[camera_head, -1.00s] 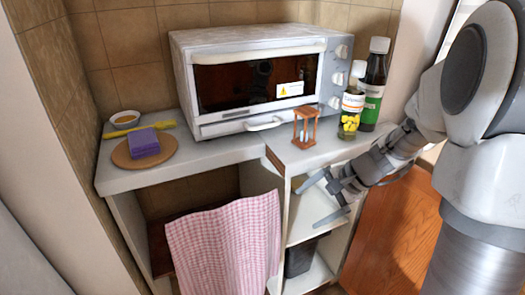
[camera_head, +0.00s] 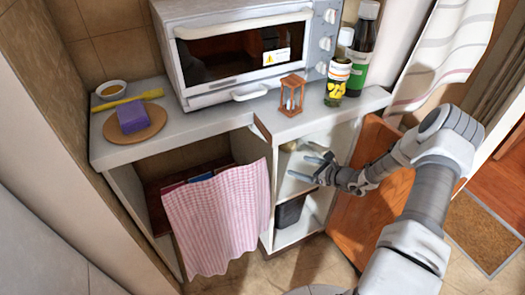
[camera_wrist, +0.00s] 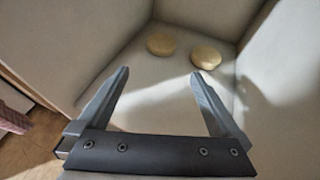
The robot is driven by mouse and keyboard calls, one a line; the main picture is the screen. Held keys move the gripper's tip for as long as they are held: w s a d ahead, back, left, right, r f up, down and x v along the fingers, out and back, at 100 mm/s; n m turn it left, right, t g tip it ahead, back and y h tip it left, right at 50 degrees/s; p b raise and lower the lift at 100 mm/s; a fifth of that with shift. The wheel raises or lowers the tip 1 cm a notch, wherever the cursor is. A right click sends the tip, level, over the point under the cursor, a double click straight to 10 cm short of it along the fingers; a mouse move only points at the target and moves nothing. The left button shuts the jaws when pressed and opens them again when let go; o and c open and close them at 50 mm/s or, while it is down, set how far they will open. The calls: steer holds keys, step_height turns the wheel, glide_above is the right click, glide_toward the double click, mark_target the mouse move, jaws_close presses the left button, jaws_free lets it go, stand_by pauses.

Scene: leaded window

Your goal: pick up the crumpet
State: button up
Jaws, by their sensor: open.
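Two round, flat, pale-tan pieces that look like crumpets lie on the floor of a white shelf compartment in the wrist view: the left crumpet (camera_wrist: 161,44) and the right crumpet (camera_wrist: 206,56). They lie apart from each other near the back. In the head view a small tan shape (camera_head: 289,146) shows at the back of the upper open shelf, partly in shade. My gripper (camera_wrist: 160,74) is open and empty, its fingers pointing into the compartment with both pieces beyond the tips. In the head view my gripper (camera_head: 311,166) is at the opening of that shelf.
The cabinet's open wooden door (camera_head: 362,200) stands right of the shelf, beside my arm. A pink checked cloth (camera_head: 218,222) hangs to the left. A black bin (camera_head: 290,212) sits on the lower shelf. Above are a toaster oven (camera_head: 245,55), hourglass (camera_head: 292,95) and bottles (camera_head: 361,45).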

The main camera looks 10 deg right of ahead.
steer(key=shift+w+f+m, duration=0.2)
steer(key=shift+f+m, duration=0.1)
steer(key=b+x, duration=0.3)
steer(key=x, duration=0.8)
steer(key=shift+w+a+f, duration=0.15)
steer(key=shift+w, duration=0.1)
steer(key=b+x, duration=0.2)
steer(key=x, duration=0.3)
steer(key=shift+w+a+b, duration=0.2)
steer(key=shift+a+b, duration=0.05)
steer(key=shift+b, duration=0.1)
steer(key=c, duration=1.1)
steer(key=shift+o, duration=0.2)
